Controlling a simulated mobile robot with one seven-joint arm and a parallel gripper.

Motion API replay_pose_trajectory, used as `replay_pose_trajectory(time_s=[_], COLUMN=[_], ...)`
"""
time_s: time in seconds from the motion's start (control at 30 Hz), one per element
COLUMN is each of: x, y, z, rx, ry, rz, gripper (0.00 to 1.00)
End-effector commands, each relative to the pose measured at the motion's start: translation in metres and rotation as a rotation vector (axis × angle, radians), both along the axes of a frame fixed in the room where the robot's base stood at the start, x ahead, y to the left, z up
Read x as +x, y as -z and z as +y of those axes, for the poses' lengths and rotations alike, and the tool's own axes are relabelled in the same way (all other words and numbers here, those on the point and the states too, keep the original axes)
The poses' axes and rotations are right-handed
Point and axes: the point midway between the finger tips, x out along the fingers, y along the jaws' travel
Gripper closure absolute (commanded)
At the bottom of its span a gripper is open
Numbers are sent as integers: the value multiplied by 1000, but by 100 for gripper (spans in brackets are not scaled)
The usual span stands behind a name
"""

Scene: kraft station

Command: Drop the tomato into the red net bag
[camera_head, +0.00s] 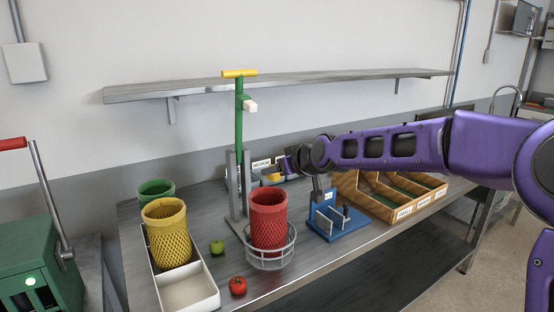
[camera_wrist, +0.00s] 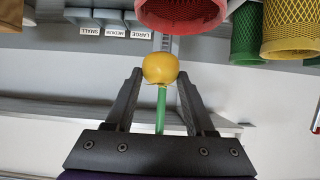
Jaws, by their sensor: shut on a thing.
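My gripper (camera_wrist: 160,75) is shut on a round yellow tomato (camera_wrist: 161,68), held between its fingertips. In the head view my gripper (camera_head: 280,168) reaches in from the right, and part of the yellow tomato (camera_head: 272,177) shows at its tips, behind and above the red net bag. The red net bag (camera_head: 268,218) stands upright in a wire ring holder (camera_head: 270,262) at the front of the bench. Its red rim (camera_wrist: 182,18) shows at the top of the wrist view. A red tomato (camera_head: 238,286) lies on the bench left of the holder.
A green post (camera_head: 239,130) with a yellow handle (camera_head: 239,73) rises behind the red bag. Yellow (camera_head: 168,235) and green (camera_head: 156,188) net bags stand at left by a white tray (camera_head: 187,292). A green fruit (camera_head: 217,247), blue stand (camera_head: 338,222) and wooden sorter (camera_head: 395,213) share the bench.

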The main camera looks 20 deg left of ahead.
Motion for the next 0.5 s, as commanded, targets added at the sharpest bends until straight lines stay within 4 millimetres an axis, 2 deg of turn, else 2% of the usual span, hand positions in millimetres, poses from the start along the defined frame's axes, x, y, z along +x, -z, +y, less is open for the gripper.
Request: replay_pose_trajectory(time_s=[0.17, 0.47, 0.5], x=[0, 0, 0], y=[11, 13, 13], z=[0, 0, 0], rx=[0, 0, 0], ry=[0, 0, 0], rz=[-2, -2, -2], gripper=[99, 99, 40])
